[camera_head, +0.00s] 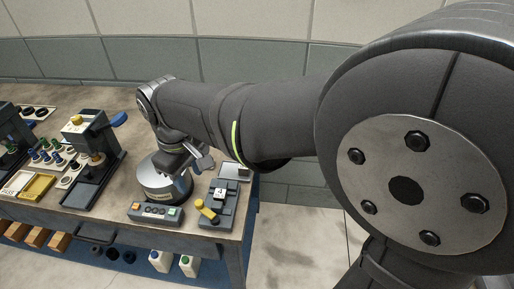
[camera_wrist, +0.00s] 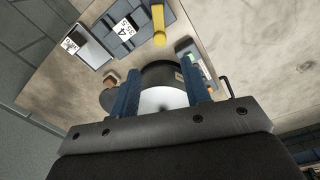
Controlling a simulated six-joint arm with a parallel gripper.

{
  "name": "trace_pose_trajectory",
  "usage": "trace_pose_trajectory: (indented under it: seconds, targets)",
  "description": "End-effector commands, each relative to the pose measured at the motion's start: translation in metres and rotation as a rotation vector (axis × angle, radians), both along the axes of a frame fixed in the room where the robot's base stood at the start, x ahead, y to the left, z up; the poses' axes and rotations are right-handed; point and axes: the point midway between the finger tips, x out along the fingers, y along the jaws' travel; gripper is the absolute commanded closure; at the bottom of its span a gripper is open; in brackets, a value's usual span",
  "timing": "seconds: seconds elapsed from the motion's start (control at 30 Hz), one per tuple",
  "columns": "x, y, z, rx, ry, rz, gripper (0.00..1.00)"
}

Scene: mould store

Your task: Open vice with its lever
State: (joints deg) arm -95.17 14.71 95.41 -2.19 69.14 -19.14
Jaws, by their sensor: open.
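The vice (camera_head: 222,196) is a dark grey block on the bench's right end, with a small white label on top. Its yellow lever (camera_head: 207,211) sticks out at its front left. In the wrist view the vice (camera_wrist: 119,32) lies at the top, marked with a 4, and the yellow lever (camera_wrist: 158,26) is at its right side. My gripper (camera_wrist: 160,78) is open, its two blue fingers apart with nothing gripped. It is over the round grey device, behind and left of the vice, and apart from the lever. My wrist partly hides that device in the head view.
The round grey device (camera_head: 155,186) stands close to the vice. A control box with buttons (camera_head: 155,212) sits in front of it. A pale-topped tray (camera_head: 235,171) lies behind the vice. A press with a blue handle (camera_head: 92,150) stands left. The bench ends just right of the vice.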

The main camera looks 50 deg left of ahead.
Motion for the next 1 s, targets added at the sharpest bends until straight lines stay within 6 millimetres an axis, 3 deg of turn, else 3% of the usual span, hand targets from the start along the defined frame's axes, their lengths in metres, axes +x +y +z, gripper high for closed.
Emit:
trace_pose_trajectory:
  seconds: [0.3, 0.5, 0.9, 1.0]
  targets:
    - [0.003, 0.000, -0.069, -0.005, 0.000, -0.001, 0.57]
    - [0.003, 0.001, -0.094, -0.004, 0.001, -0.001, 0.57]
    - [0.004, 0.001, -0.101, 0.000, 0.001, -0.002, 0.57]
    - [0.004, 0.001, -0.101, 0.000, 0.001, -0.002, 0.75]
